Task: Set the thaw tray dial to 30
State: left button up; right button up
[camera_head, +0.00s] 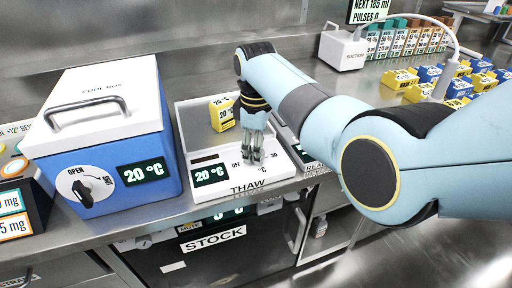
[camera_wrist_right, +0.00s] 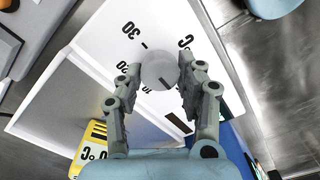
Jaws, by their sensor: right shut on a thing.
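The thaw tray (camera_head: 222,170) is a white unit on the steel counter, with "THAW" on its front and a display (camera_head: 209,174) reading 20 °C. Its round pale dial (camera_wrist_right: 160,72) shows between my right fingers in the wrist view. A dark mark on the dial points away from the printed "30" (camera_wrist_right: 130,30). My right gripper (camera_head: 253,157) comes down from above and is shut on the dial, one finger on each side; it fills the middle of the wrist view (camera_wrist_right: 168,78). In the head view the gripper hides most of the dial. My left gripper is out of view.
A blue and white cool box (camera_head: 103,130) stands left of the tray. A yellow block (camera_head: 222,112) marked 20 °C lies on the tray's recessed plate. A suction unit (camera_head: 343,47) and several yellow and blue blocks are behind and right.

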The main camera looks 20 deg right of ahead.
jog(key=m+p, duration=0.2)
jog(key=m, duration=0.1)
jog(key=shift+r, duration=0.15)
jog(key=m+p, duration=0.2)
jog(key=m, duration=0.2)
jog(key=m+p, duration=0.1)
jog(key=m, duration=0.3)
jog(key=shift+d, duration=0.1)
jog(key=m+p, duration=0.1)
jog(key=m, duration=0.8)
jog(key=shift+m, duration=0.3)
jog(key=m, duration=0.5)
jog(key=shift+p, duration=0.35)
jog(key=m, duration=0.5)
jog(key=shift+m, duration=0.4)
jog(key=shift+s+m, duration=0.1)
jog(key=shift+m, duration=2.1)
